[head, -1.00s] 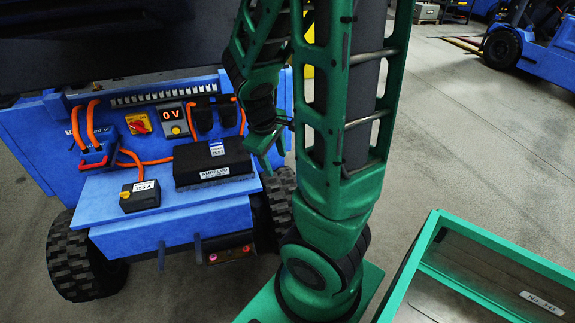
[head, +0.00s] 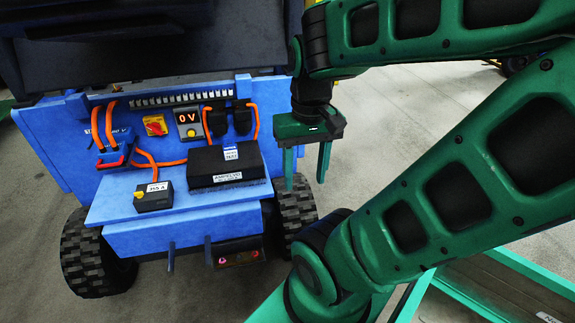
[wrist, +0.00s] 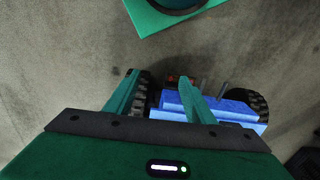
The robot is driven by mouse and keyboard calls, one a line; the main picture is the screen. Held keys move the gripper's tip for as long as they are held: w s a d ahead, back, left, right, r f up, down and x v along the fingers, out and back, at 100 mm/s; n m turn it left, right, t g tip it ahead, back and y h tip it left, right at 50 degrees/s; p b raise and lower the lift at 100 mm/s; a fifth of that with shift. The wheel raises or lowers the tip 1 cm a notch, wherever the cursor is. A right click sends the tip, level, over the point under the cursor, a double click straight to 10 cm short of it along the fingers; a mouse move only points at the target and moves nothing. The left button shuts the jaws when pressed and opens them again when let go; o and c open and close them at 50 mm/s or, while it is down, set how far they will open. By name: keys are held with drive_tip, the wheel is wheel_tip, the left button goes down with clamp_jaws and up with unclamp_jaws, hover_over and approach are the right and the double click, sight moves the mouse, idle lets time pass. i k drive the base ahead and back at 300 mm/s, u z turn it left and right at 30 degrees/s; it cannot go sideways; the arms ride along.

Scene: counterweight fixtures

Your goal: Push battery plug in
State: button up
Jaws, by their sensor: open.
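My gripper (head: 306,180) is open and empty, fingers pointing down, well to the right of the plug and beside the vehicle's right side. In the wrist view my gripper (wrist: 158,80) has both fingers spread, with floor and part of the vehicle beyond; the plug is not visible there.
A black box (head: 222,168) and a small dark box with a yellow knob (head: 153,197) stand on the vehicle's blue shelf (head: 110,208). A red and yellow switch (head: 155,125) is on the panel. A green-edged bin (head: 470,290) is at lower right. A dark cover overhangs the panel.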

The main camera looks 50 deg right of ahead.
sight(110, 156)
drive_tip(key=k, duration=0.55)
drive_tip(key=u, duration=0.55)
drive_tip(key=i, duration=0.9)
drive_tip(key=u, duration=0.05)
